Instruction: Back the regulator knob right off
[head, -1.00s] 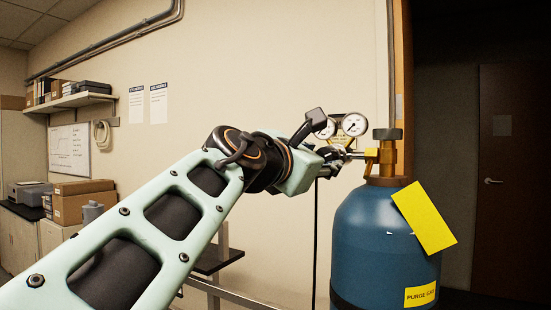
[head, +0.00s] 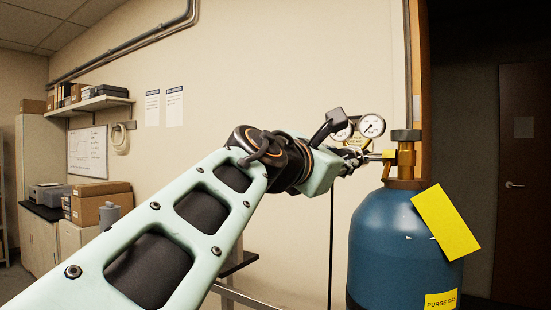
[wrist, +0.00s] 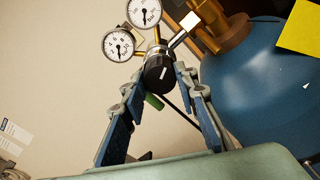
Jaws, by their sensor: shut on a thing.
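The regulator knob (wrist: 160,74) is black with a white index line, and shows in the wrist view below two round gauges. My gripper (wrist: 160,82) has its two blue-padded fingers on either side of the knob and is shut on it. In the head view my gripper (head: 351,157) is at the regulator, left of the cylinder valve, and my arm hides the knob there. The gauges (head: 371,125) show above it, one partly covered by my wrist. The regulator joins a brass valve (head: 406,158) on the blue gas cylinder (head: 400,235).
A dark handwheel (head: 406,135) tops the valve. A dark hose (head: 331,240) hangs below the regulator. Cardboard boxes (head: 100,203) stand at the left, clear of my arm.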

